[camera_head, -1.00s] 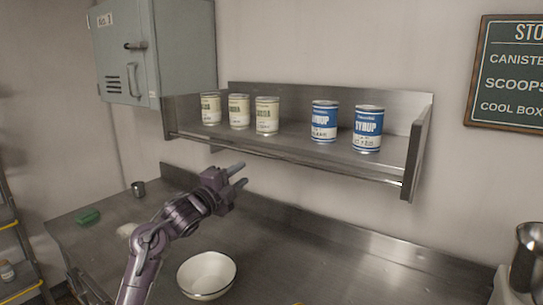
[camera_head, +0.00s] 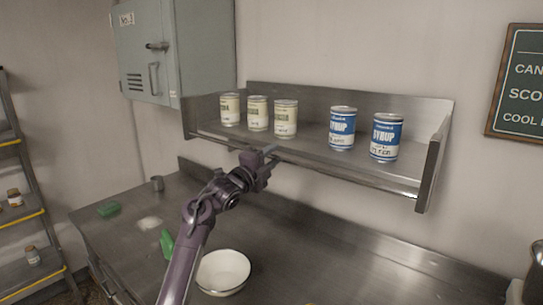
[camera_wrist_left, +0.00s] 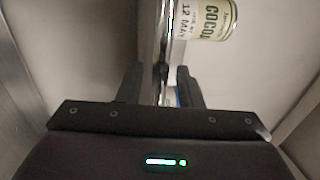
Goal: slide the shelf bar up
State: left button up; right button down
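The shelf bar (camera_head: 350,178) is a thin metal rail along the front of the steel wall shelf (camera_head: 436,165), low near its front edge. My left gripper (camera_head: 270,154) is at the bar's left-middle stretch, below the cocoa cans. In the left wrist view the bar (camera_wrist_left: 163,45) runs down between the two spread fingers (camera_wrist_left: 160,85), with a gap visible on each side. The left gripper is open and hides a short piece of the bar in the head view. My right gripper is not in view.
Several cans stand on the shelf: cream cocoa cans (camera_head: 257,113) at left and blue syrup cans (camera_head: 386,138) at right. A grey locker (camera_head: 180,50) hangs at upper left. A white bowl (camera_head: 223,272) sits on the steel counter (camera_head: 330,255), which has free room to the right.

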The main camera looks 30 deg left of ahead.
pick_arm(q)
grip_shut()
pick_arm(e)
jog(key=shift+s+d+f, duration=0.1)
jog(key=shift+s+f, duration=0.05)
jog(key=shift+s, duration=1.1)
